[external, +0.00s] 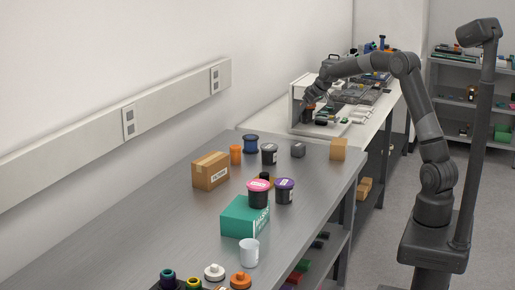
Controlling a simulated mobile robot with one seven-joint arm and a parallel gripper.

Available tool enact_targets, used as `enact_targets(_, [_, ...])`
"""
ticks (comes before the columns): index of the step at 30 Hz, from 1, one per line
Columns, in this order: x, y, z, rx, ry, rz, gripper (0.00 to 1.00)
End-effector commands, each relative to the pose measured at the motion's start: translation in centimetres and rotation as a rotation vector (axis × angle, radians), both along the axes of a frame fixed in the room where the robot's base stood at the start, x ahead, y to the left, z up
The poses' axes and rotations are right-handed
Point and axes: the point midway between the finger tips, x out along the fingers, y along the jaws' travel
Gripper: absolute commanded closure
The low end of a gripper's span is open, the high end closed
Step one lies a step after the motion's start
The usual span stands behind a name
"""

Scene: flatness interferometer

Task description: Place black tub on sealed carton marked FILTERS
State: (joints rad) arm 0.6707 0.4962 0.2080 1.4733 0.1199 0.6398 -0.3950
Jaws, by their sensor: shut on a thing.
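The sealed brown carton marked FILTERS (211,172) stands on the grey table, left of the middle, and its top is bare. My gripper (309,103) is far behind it, at the open front of a white housing on the back bench. It is shut on a small dark tub-like thing (308,114), partly hidden by the fingers and too small to identify surely. A black tub with a pale label (269,155) stands on the table right of the carton. Black tubs with a purple lid (285,192) and a pink lid (258,194) are nearer the front.
An orange jar (236,155) and a blue spool-like thing (251,144) stand close behind the carton. The white housing (300,92) surrounds the space by my gripper. The table's left front is clear.

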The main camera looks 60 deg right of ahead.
Motion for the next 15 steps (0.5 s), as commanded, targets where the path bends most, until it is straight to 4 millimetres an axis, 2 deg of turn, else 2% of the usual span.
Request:
enact_targets(5, [-0.4,-0.3,0.4,0.000,-0.001,0.001,0.57])
enact_targets(8, [0.1,0.4,0.6,-0.001,-0.002,0.015,0.57])
enact_targets(11, [1.5,2.4,1.2,-0.001,-0.002,0.058,0.57])
enact_targets(14, [3.7,6.0,2.1,0.001,-0.002,0.128,0.57])
enact_targets(15, [4.6,7.8,2.6,0.001,-0.003,0.163,0.57])
